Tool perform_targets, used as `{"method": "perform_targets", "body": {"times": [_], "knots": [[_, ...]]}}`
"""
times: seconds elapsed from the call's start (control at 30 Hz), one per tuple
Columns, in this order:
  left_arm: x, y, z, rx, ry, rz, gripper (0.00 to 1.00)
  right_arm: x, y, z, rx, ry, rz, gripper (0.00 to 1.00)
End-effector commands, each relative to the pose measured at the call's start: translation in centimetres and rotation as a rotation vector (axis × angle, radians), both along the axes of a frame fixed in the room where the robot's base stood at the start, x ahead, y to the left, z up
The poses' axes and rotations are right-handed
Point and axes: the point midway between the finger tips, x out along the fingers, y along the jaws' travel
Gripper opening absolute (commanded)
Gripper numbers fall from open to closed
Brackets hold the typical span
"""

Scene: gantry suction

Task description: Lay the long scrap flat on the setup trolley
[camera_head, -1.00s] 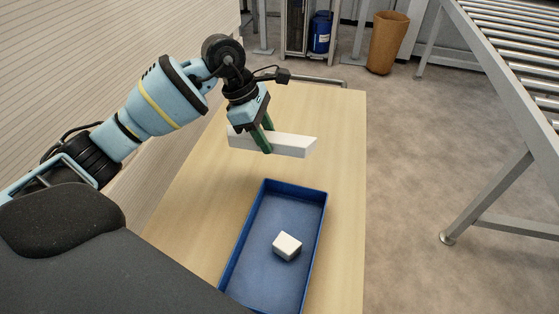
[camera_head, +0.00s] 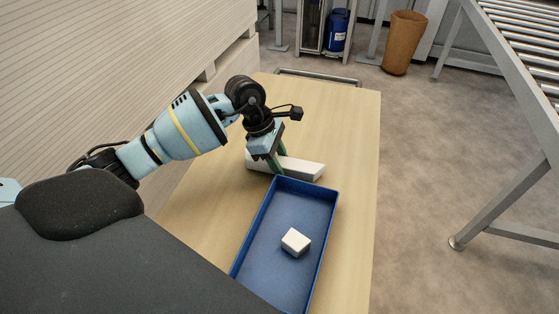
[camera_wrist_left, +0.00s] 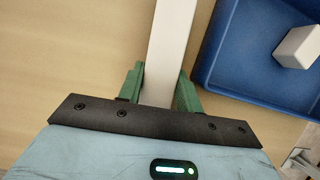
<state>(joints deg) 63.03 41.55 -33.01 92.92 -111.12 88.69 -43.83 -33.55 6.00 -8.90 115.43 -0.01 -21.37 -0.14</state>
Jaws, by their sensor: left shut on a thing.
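The long scrap is a white bar (camera_head: 302,169) with a slanted right end, lying level over the wooden top of the setup trolley (camera_head: 350,130), just behind the blue tray. My left gripper (camera_head: 277,170) is shut on it toward its left part, with green fingers on both sides. In the left wrist view the scrap (camera_wrist_left: 170,50) runs up between the two green fingers (camera_wrist_left: 158,90). Whether its underside touches the trolley top I cannot tell. My right gripper is not in view.
A blue tray (camera_head: 328,215) stands on the trolley in front of the scrap, with a small white block (camera_head: 295,242) inside. A stack of pale boards (camera_head: 120,70) borders the left side. The trolley top behind the scrap is clear. A roller conveyor (camera_head: 510,110) stands to the right.

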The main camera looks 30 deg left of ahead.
Motion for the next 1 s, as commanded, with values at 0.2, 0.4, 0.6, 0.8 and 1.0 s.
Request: {"method": "perform_targets", "body": {"times": [0.2, 0.4, 0.6, 0.8, 1.0], "knots": [[0.1, 0.0, -0.5, -0.001, -0.003, 0.001, 0.07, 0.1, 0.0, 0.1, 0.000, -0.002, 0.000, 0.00], [0.0, 0.0, -0.9, -0.001, -0.001, 0.000, 0.07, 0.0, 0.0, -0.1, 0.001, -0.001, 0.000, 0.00], [0.0, 0.0, -0.8, -0.001, -0.001, 0.000, 0.44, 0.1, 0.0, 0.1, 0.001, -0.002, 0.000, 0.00], [0.0, 0.0, -0.5, 0.000, -0.002, 0.001, 0.44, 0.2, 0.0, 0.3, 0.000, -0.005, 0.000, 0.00], [-0.1, 0.9, 1.7, 0.001, -0.006, 0.001, 0.44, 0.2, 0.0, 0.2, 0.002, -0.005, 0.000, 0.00]]}}
